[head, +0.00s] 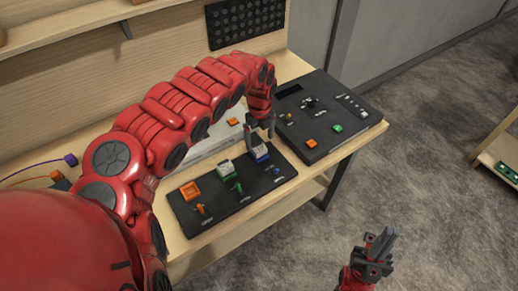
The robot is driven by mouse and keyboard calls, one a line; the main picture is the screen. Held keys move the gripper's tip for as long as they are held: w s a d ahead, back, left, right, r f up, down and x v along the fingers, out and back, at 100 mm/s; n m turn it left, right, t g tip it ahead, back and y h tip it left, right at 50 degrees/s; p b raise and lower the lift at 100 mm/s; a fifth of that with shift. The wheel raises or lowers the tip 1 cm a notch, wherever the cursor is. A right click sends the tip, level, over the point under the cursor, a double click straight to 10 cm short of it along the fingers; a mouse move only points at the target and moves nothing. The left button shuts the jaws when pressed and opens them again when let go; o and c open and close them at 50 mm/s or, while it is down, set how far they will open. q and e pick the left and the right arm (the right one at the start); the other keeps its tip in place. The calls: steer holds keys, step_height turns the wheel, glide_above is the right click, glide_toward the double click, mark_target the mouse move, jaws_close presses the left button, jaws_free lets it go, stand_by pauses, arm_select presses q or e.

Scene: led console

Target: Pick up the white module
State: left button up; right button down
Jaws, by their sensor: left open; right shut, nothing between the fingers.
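A blue module with some white on top (261,154) stands at the right of a black panel (238,215). My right gripper (382,243) is shut and empty, away from the table over the floor.
A pale box with an orange button (232,121) lies behind the panel, partly hidden by my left arm. A black console with a screen and buttons (322,125) is at the right of the wooden table (372,133). A black perforated panel (245,22) hangs on the back board.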

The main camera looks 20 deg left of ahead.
mark_target(259, 147)
arm_select(q)
step_height(259, 147, down, 5)
steer(key=shift+p, duration=1.25)
steer(key=shift+w+a+f, duration=0.15)
steer(key=shift+f, duration=0.2)
steer(key=c, duration=1.5)
